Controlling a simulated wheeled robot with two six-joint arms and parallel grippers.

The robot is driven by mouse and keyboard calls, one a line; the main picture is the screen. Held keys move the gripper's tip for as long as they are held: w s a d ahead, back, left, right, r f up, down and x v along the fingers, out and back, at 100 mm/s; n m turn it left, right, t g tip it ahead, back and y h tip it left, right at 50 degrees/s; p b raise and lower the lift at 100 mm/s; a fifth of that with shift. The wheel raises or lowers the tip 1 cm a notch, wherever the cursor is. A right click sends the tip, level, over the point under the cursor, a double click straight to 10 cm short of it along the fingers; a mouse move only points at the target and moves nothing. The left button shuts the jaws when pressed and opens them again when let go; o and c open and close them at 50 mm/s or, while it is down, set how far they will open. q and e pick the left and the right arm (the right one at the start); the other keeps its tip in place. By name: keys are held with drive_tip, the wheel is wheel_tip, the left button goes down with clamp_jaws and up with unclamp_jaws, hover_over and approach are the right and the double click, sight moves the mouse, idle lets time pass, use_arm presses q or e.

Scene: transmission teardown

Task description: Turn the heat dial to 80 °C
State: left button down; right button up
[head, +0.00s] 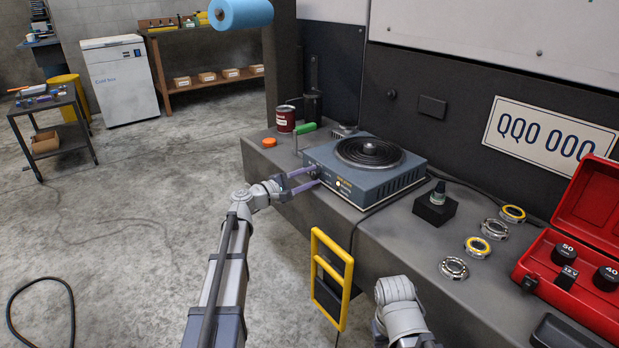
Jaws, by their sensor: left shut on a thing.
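The heater (381,184) is a blue-grey box with a black spiral coil on top, standing on the dark bench. My left gripper (316,175) reaches its front face near the left corner. Its two purple fingers are around the heat dial, one above and one below, and are shut on it. The dial is mostly hidden by the fingers, and its pointer and scale are too small to read. A small light spot and small lettering show on the front face to the right of the fingers. My right arm shows at the bottom, but its gripper is not in view.
A yellow frame (346,262) stands at the bench front, right of my left arm. On the bench are a red can (286,119), a green-handled tool (304,128), a black block with a knob (435,205), several bearing rings and an open red case (576,262).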

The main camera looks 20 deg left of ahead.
use_arm(q)
drive_tip(key=shift+n, duration=0.4)
drive_tip(key=shift+c, duration=2.4)
unclamp_jaws()
drive_tip(key=shift+s+a, duration=0.1)
drive_tip(key=v, duration=0.7)
drive_tip(key=shift+s+a, duration=0.2)
drive_tip(key=shift+s, duration=0.05)
